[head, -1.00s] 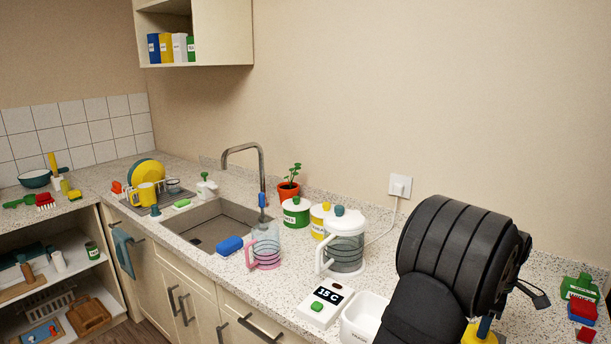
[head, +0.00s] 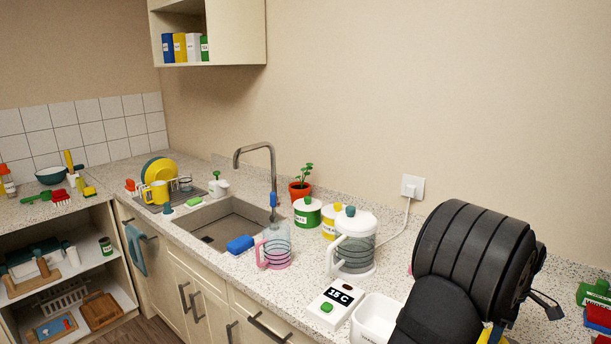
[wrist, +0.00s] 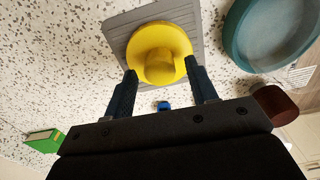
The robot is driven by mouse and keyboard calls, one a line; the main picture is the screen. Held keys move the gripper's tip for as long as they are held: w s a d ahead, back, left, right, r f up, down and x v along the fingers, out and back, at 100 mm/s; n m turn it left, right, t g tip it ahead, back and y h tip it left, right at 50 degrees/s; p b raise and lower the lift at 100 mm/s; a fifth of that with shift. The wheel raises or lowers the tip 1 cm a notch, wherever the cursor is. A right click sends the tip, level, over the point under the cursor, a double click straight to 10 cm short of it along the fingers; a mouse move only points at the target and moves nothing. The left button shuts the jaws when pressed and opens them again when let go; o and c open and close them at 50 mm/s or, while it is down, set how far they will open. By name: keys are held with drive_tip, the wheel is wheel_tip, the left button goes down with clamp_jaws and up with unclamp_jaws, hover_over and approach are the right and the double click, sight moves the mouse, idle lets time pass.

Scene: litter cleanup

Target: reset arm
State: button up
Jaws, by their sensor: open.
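My gripper (wrist: 165,92) is open in the wrist view, its two dark blue fingers spread apart. A round yellow object with a raised knob (wrist: 162,45) shows beyond and between the fingers, on a grey mat (wrist: 122,30). Nothing is held between the fingertips. In the head view my black arm stands at the right, and the fingers are hidden there.
A sink (head: 225,222) with a blue sponge (head: 240,244) at its edge is left of centre. A glass kettle (head: 355,245), a clear pink-based jug (head: 275,247), a display box (head: 335,300) and a white bin (head: 375,318) crowd the counter near my arm. A teal bowl (wrist: 235,45) is beside the mat.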

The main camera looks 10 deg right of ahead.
wheel_tip(320, 180, up, 11)
wheel_tip(320, 180, down, 12)
drive_tip(key=shift+f, duration=0.1)
wheel_tip(320, 180, up, 10)
drive_tip(key=s+a+f+n, duration=0.1)
drive_tip(key=s+a+n, duration=0.2)
drive_tip(key=s+a, duration=0.7)
drive_tip(key=shift+f+n, duration=0.2)
drive_tip(key=shift+n, duration=0.1)
